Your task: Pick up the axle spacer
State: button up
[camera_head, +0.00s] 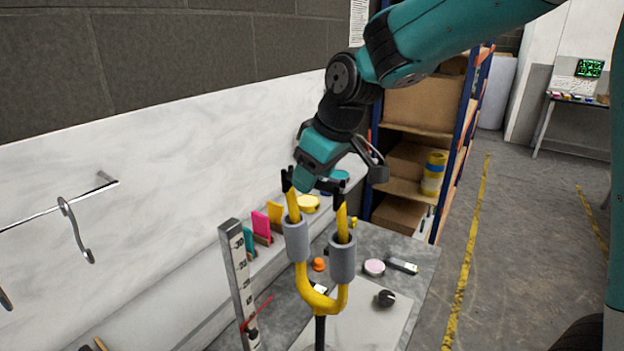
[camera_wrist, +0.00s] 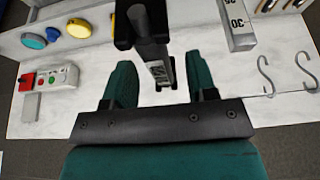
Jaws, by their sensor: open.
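My gripper (camera_head: 314,187) is above the bench, right at the top ends of a yellow fork (camera_head: 318,298) with grey sleeves. It also shows in the wrist view (camera_wrist: 160,72), with its two teal fingers spread apart and no part visibly clamped. In the wrist view a black part (camera_wrist: 141,22) with a pale, marked lower face reaches down between the fingers. I cannot tell whether it is the axle spacer or whether the fingers touch it. No spacer is clearly identifiable in the head view, where my gripper covers the area around the fork tips.
An upright ruler (camera_head: 240,285) stands left of the fork, and hooks (camera_head: 77,230) hang further left. A black knob (camera_head: 386,298), a pink round tin (camera_head: 374,267) and an orange piece (camera_head: 318,264) lie on the bench. Shelves (camera_head: 415,130) with boxes stand behind.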

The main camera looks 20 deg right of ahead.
jog(key=shift+f, duration=0.25)
dwell(0.5)
grip_shut()
